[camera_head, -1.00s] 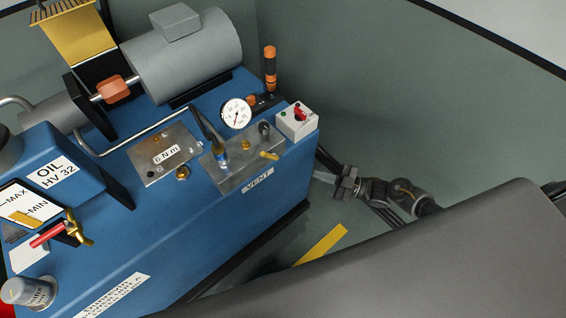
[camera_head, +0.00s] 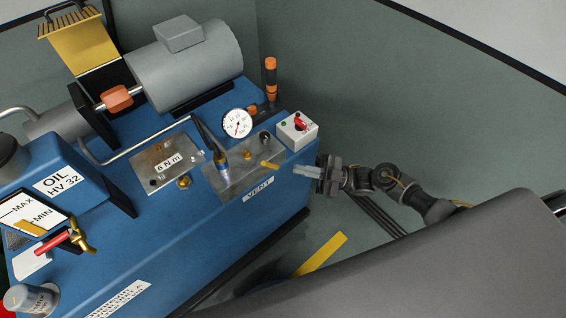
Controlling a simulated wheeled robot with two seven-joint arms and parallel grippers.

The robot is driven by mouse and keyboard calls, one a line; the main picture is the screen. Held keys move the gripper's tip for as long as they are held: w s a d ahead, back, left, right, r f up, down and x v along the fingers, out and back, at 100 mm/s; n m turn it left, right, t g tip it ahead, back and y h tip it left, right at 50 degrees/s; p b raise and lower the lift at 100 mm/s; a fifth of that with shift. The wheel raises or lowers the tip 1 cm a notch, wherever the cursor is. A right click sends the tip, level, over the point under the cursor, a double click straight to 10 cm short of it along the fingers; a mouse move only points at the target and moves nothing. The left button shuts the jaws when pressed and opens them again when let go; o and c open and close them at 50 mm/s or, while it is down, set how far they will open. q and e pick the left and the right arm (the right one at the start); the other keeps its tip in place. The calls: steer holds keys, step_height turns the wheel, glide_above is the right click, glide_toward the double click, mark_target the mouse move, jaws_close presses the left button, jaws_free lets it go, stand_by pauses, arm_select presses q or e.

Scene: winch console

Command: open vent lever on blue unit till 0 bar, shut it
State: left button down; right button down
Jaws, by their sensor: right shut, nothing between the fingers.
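The blue unit (camera_head: 190,240) fills the left and middle of the view. A metal plate (camera_head: 225,180) on its top edge, above the VENT label (camera_head: 258,190), carries a small yellow lever (camera_head: 270,165). The lever points toward the unit's right edge. A round white pressure gauge (camera_head: 237,123) with a red needle stands behind the plate; its numbers are too small to read. My right gripper (camera_head: 297,171) is shut and empty, just right of the lever, its fingertips pointing left and a short gap apart from it. My left gripper is not in view.
A white box with a red knob (camera_head: 297,130) stands behind the lever at the unit's corner. An orange-gripped handle (camera_head: 271,78) stands upright behind it. A red-handled brass valve (camera_head: 55,240) is at far left. Open floor with a yellow stripe (camera_head: 321,255) lies right of the unit.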

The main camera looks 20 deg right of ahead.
mark_target(268, 166)
steer(key=shift+w+a+f, duration=0.1)
steer(key=shift+w+a, duration=0.4)
steer(key=shift+a, duration=0.3)
steer(key=shift+w+a+f, duration=0.1)
steer(key=shift+w+a, duration=0.4)
steer(key=shift+a, duration=0.35)
steer(key=shift+w+a+f, duration=0.1)
steer(key=shift+w+a, duration=0.4)
steer(key=shift+a, duration=0.3)
steer(key=shift+n+h+p, duration=0.3)
steer(key=shift+p, duration=0.1)
